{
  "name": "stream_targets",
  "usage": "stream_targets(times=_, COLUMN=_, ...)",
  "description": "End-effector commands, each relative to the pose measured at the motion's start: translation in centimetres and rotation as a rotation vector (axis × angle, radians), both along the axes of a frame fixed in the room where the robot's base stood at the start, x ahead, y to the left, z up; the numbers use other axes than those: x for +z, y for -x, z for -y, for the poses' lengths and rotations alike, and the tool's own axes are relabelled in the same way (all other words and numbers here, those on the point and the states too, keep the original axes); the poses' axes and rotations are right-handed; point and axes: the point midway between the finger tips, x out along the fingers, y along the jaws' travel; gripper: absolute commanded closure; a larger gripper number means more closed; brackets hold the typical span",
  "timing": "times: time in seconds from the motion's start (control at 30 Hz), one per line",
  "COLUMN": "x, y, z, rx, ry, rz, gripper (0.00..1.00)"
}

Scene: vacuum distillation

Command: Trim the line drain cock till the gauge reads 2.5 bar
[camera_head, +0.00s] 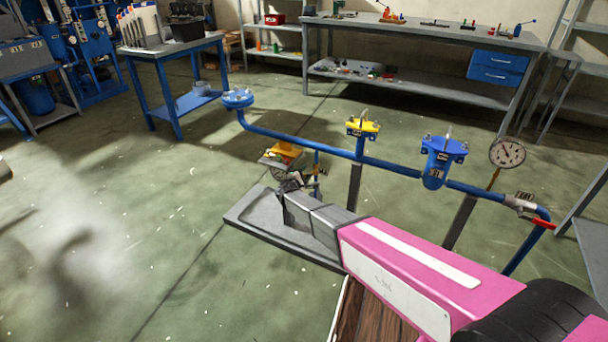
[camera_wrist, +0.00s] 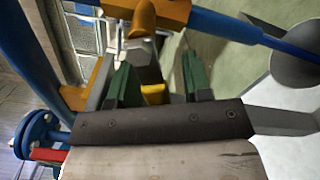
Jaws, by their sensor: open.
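A blue pipe line (camera_head: 300,142) runs across the head view. A round white-faced gauge (camera_head: 508,153) stands at its right end; its reading is too small to tell. A short branch (camera_head: 317,172) hangs below the line beside my gripper (camera_head: 292,184), whose fingers are mostly hidden in the head view. In the wrist view my gripper (camera_wrist: 158,64) has its two green fingers apart. A grey metal fitting (camera_wrist: 136,48), an orange-brown fitting (camera_wrist: 145,16) and a small yellow part (camera_wrist: 153,94) show around and between the fingers. I cannot tell which is the drain cock, or whether the fingers touch it.
The line carries a yellow-topped valve (camera_head: 362,128), a blue strainer-like body (camera_head: 440,160) and a red-handled valve (camera_head: 541,223). A grey tray (camera_head: 262,226) lies below my arm. A blue trolley (camera_head: 170,52) and a workbench (camera_head: 420,28) stand behind. The left floor is clear.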

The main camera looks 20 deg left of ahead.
Motion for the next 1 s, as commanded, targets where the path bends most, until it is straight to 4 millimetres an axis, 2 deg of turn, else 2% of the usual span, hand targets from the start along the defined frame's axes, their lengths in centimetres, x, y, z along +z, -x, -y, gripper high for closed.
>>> stream_targets(times=0.03, x=-0.01, y=0.01, z=0.00, rx=0.000, ry=0.000, rz=0.000, gripper=0.62)
stream_targets(times=0.13, x=-0.01, y=0.01, z=0.00, rx=0.000, ry=0.000, rz=0.000, gripper=0.94)
stream_targets(times=0.17, x=-0.01, y=0.01, z=0.00, rx=0.000, ry=0.000, rz=0.000, gripper=1.00)
stream_targets(times=0.8, x=0.49, y=0.00, z=-0.18, rx=-0.001, ry=-0.103, rz=0.015, gripper=1.00)
stream_targets(times=0.83, x=0.49, y=0.00, z=-0.18, rx=-0.001, ry=-0.103, rz=0.015, gripper=0.75)
stream_targets(times=0.9, x=0.48, y=0.01, z=-0.17, rx=-0.001, ry=-0.102, rz=0.015, gripper=0.55)
stream_targets(times=1.0, x=0.48, y=0.01, z=-0.17, rx=-0.001, ry=-0.102, rz=0.015, gripper=0.55)
